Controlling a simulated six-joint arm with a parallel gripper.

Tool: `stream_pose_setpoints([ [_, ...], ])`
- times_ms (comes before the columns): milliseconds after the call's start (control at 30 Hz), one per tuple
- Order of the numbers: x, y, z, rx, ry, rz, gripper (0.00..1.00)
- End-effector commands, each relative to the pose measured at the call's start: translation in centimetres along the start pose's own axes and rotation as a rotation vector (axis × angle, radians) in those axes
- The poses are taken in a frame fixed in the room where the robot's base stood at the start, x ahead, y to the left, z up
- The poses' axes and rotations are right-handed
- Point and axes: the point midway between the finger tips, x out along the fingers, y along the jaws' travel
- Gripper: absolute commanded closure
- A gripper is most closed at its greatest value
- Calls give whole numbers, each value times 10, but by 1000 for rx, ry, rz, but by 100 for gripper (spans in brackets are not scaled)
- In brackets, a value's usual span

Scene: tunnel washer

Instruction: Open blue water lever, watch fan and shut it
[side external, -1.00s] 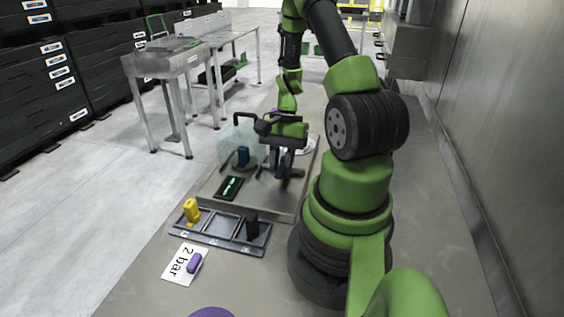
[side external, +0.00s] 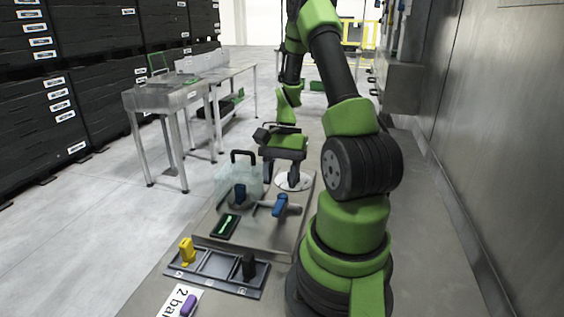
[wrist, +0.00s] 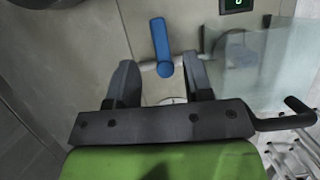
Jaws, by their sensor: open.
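The blue lever (side external: 280,206) sits on a grey pipe fitting that runs crosswise on the raised plate. In the wrist view the lever (wrist: 160,45) points away from my gripper, with its near end just ahead of and between the fingertips. My gripper (side external: 281,182) is open and empty, beyond the lever in the side view and apart from it. In the wrist view its fingers (wrist: 160,78) stand either side of the lever's line. A pale round disc (side external: 293,183) lies by the far finger; whether it is a dial or the fan I cannot tell.
A clear box (side external: 226,181) with a black handle stands left of the lever, close to my gripper. A black display (side external: 225,226) with green marks lies nearer. A tray (side external: 215,267) holds yellow and black pieces. A metal wall (side external: 475,130) rises at right.

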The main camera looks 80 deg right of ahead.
Motion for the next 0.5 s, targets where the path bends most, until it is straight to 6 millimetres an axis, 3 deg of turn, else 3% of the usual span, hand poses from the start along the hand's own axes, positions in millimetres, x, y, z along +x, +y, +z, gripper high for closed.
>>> stream_pose_setpoints([
  [200,-35,0,0,-1,2,-3,53],
  [500,-46,0,0,1,-2,0,53],
])
